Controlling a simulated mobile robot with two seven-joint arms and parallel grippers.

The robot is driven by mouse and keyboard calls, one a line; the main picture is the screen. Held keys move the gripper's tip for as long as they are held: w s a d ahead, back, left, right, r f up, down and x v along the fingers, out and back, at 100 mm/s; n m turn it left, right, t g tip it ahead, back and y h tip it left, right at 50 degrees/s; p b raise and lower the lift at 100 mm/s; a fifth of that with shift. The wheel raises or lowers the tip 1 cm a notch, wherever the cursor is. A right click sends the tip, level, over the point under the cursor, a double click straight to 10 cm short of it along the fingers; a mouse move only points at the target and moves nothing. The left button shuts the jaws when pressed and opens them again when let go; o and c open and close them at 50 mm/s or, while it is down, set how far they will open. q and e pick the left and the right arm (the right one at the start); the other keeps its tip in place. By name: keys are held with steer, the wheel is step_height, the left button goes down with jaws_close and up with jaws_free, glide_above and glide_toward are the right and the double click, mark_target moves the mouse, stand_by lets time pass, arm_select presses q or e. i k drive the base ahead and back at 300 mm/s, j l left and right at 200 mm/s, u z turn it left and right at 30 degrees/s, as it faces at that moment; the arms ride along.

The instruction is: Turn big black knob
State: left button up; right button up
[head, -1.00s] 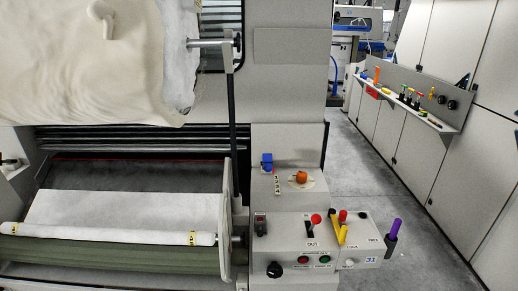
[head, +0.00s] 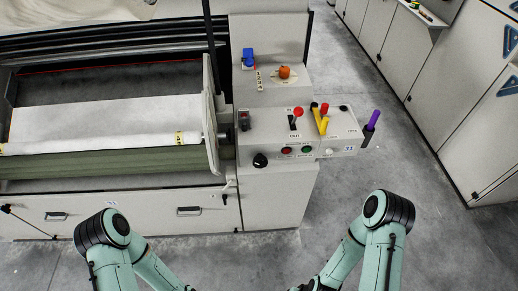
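The big black knob (head: 260,160) is on the lower left of the front face of the grey control box (head: 240,141), at the right end of the machine. It is round and dark with a small light mark. Both my arms show at the bottom of the head view, below and in front of the machine. Their grippers are beyond the lower edge of the picture. Nothing of mine touches the knob.
Beside the knob are a red button (head: 286,150) and a green button (head: 307,149). Above are a red-topped lever (head: 298,112), yellow levers (head: 320,121) and an orange knob (head: 284,72). A purple handle (head: 373,120) sticks out right. Grey floor (head: 420,165) is clear at right.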

mark_target(260, 161)
steer(key=i+l+u, duration=0.1)
steer(key=u, duration=0.25)
steer(key=i+l+u, duration=0.1)
steer(key=u, duration=0.25)
steer(key=i+l+u, duration=0.1)
steer(key=u, duration=0.25)
